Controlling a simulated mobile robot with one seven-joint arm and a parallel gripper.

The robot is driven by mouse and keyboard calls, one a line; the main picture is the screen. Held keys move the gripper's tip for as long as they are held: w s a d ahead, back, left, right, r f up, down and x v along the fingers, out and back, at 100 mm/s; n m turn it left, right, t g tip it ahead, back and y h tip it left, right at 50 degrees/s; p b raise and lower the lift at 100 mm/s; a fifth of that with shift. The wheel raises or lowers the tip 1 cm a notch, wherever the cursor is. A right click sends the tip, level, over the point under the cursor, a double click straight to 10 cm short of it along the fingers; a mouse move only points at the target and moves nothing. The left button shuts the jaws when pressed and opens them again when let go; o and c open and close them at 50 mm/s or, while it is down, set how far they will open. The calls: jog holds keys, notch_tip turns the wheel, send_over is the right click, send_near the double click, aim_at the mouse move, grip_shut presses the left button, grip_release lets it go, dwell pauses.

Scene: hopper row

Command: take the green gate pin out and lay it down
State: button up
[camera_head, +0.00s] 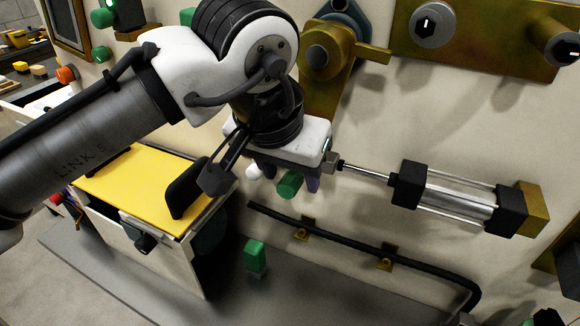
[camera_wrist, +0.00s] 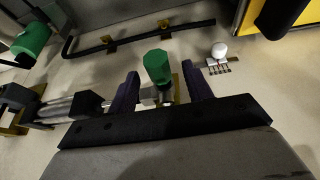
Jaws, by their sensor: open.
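The green gate pin (camera_head: 290,184) shows its head just below my gripper (camera_head: 287,182) in the head view, beside the rod end of an air cylinder. In the wrist view the green pin head (camera_wrist: 157,66) stands between the two purple fingers of my gripper (camera_wrist: 160,90). The fingers are apart, with a visible gap on each side of the pin, nearer on the left. The gripper is open and holds nothing. The pin's lower part is partly hidden by the gripper; a metal piece shows below its head.
A cylinder (camera_head: 455,200) with black end blocks is on the wall to the right. A black pipe (camera_head: 345,243) on brass brackets runs below. A yellow-topped cabinet (camera_head: 140,185) stands left. A green block (camera_head: 255,257) stands on the grey surface (camera_head: 320,298), which has free room.

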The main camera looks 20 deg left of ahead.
jog(key=shift+w+f, duration=0.1)
jog(key=shift+f, duration=0.1)
grip_shut()
dwell(0.5)
